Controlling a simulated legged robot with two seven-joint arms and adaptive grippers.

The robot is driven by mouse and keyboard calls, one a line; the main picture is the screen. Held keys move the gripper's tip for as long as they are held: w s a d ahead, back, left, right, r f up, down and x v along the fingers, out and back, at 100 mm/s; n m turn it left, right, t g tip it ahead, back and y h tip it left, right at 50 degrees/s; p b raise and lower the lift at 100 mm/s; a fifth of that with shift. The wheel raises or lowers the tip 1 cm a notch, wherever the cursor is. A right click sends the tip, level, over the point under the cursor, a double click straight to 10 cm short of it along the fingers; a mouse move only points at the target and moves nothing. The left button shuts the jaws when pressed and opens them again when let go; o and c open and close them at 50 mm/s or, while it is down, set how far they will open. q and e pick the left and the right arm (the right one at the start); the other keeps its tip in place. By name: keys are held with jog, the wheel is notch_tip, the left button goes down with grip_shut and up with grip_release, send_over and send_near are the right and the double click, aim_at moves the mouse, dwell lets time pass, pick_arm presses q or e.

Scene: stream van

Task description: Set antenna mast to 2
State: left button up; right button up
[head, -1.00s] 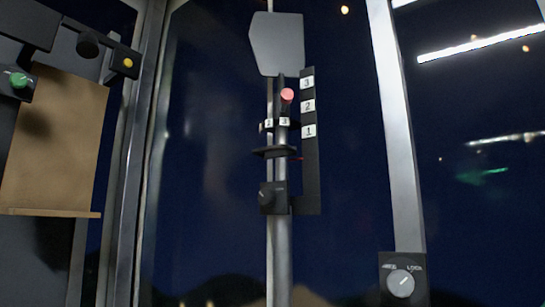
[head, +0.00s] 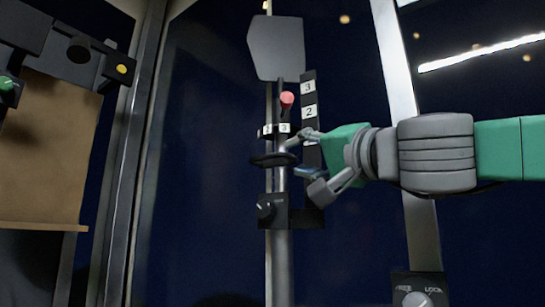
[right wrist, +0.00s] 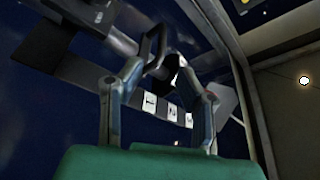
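The antenna mast (head: 282,260) is an upright grey pole with a grey panel (head: 276,48) on top. A black scale strip (head: 309,75) beside it shows labels 3 and 2; the label below 2 is hidden by my gripper. A black handle (head: 262,160) juts from the mast below the small number labels (head: 284,128). My right gripper (head: 297,158) is open at the handle's right side; contact cannot be told. My left gripper is not in view.
A red knob (head: 287,98) is on the mast above the handle. A lock dial (head: 417,299) is on the window post at lower right. A brown board (head: 40,150) hangs at left.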

aim_at(276, 156)
jog(key=p+x, duration=0.1)
jog(key=x, duration=0.7)
jog(key=shift+w+a, duration=0.2)
grip_shut()
